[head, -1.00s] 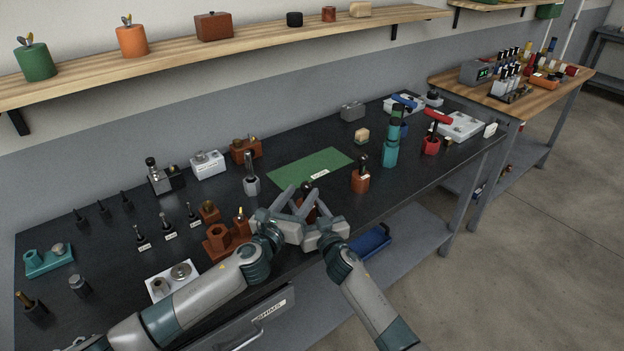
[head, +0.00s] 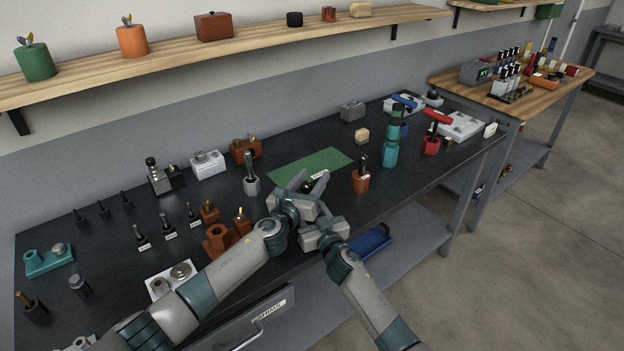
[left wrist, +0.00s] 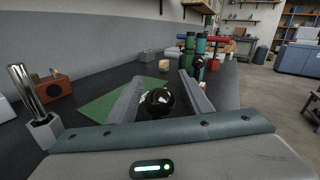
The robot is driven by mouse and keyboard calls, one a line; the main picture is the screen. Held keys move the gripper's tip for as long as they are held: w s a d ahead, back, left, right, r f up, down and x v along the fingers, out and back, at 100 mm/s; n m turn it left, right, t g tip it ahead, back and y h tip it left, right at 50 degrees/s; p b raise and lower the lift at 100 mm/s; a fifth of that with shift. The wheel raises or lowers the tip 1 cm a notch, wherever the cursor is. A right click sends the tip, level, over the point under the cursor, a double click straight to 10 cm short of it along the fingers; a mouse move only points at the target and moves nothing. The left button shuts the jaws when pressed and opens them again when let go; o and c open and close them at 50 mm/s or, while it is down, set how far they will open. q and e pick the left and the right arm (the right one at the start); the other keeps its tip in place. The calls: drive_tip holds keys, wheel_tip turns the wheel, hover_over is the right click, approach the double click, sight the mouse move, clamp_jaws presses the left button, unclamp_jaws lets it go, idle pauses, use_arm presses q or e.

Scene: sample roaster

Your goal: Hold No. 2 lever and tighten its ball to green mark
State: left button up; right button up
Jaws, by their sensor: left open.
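A glossy black ball (left wrist: 159,103) shows between the two fingers of my left gripper (left wrist: 157,82) in the left wrist view. The fingers stand apart on either side of it, and I cannot tell whether they touch it. In the head view my left gripper (head: 305,185) is over the bench near the green mat, with a small dark part of the ball between its fingers. My right gripper (head: 324,232) is just below and in front of it; its fingertips are hidden. The lever stem under the ball is hidden, and I see no green mark on it.
The green mat (head: 295,171) lies behind the grippers. A metal rod in a grey block (head: 251,187) stands to their left, an orange-brown holder (head: 360,181) to their right. Several small labelled levers (head: 167,228) stand further left. A teal cylinder (head: 391,150) stands at the right.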

use_arm(q)
drive_tip(key=c, duration=1.1)
drive_tip(key=shift+o, duration=0.2)
drive_tip(key=shift+m+g+h, duration=0.3)
drive_tip(key=shift+h, duration=0.1)
drive_tip(key=shift+s+d+m+g+h, duration=0.1)
drive_tip(key=shift+d+m+g+h, duration=0.05)
drive_tip(key=shift+m+g+h, duration=0.55)
drive_tip(key=shift+s+d+m+g+h, duration=0.2)
drive_tip(key=shift+m+g+h, duration=0.3)
drive_tip(key=shift+h, duration=0.35)
drive_tip(key=shift+s+d+m+g+h, duration=0.1)
drive_tip(key=shift+d+m+g+h, duration=0.05)
drive_tip(key=shift+m+g+h, duration=0.55)
drive_tip(key=o, duration=1.1)
drive_tip(key=shift+c, duration=0.2)
